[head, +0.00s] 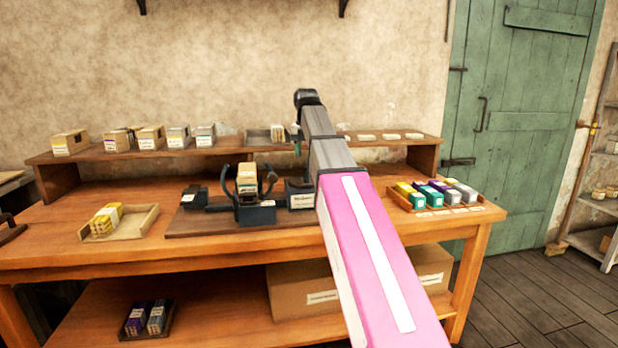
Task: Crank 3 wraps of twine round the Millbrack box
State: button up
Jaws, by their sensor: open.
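A small tan carton (247,176) with a label stands upright in a black fixture (256,212) with curved arms on either side. I cannot read its label, so I cannot tell whether it is the Millbrack box, and I see no twine on it. A dark block with a white label (301,198) stands just right of it, partly hidden by my arm. My gripper (305,97) is at the black far end of my arm, in front of the wall above the raised shelf. It is open, apart from the fixture and box; its fingers cannot be made out. No crank handle shows clearly.
The fixture stands on a dark board (205,222) on the wooden bench (150,257). A tray of yellow packs (140,224) is at left, a tray of coloured packs (465,206) at right. Several cartons (70,142) line the raised shelf. A large box (300,297) sits below.

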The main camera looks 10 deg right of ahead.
aim_at(307, 184)
notch_tip(307, 184, down, 9)
jog(key=shift+r, duration=0.1)
dwell(0.3)
grip_shut()
